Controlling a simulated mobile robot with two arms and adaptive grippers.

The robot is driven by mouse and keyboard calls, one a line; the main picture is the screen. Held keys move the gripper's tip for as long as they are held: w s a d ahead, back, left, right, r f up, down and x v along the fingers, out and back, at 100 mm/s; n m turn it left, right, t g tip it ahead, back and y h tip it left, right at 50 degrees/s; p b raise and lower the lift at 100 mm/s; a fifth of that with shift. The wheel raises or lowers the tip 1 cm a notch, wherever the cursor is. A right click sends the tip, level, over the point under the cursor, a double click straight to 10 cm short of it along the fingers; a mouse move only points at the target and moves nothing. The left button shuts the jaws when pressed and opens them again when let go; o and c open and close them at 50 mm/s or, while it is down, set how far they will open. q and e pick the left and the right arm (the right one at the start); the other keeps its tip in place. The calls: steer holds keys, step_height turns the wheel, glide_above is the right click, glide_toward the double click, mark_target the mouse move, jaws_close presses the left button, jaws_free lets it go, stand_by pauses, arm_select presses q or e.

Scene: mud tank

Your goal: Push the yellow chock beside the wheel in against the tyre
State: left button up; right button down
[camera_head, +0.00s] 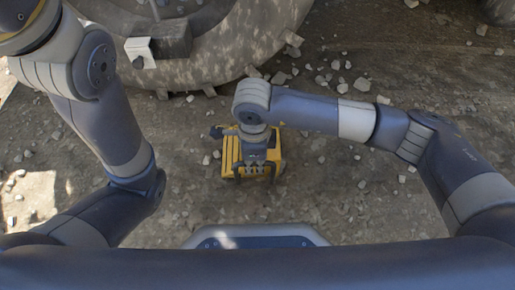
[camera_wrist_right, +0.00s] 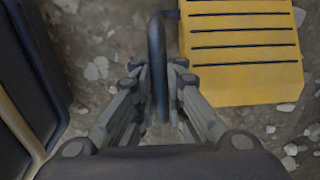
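The yellow chock (camera_head: 231,155), with dark slots across its top, lies on the ground near the big tyre (camera_head: 225,55), with a strip of ground between them. My right gripper (camera_head: 260,170) points down over the chock's right part and hides some of it. In the right wrist view the chock (camera_wrist_right: 243,60) is at the upper right. A dark upright bar (camera_wrist_right: 157,60), seemingly the chock's handle, stands between the close-set fingers of my right gripper (camera_wrist_right: 158,75), which look shut on it.
A white block-like part (camera_head: 140,50) sits against the wheel at the upper left. Loose stones (camera_head: 340,80) are scattered over the ground, thickest near the tyre. A dark object with a yellowish edge (camera_wrist_right: 30,80) fills the left of the wrist view.

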steer(key=shift+d, duration=0.6)
steer(key=w+b, duration=0.3)
steer(key=w, duration=0.5)
steer(key=shift+f, duration=0.1)
steer(key=shift+w, duration=4.05)
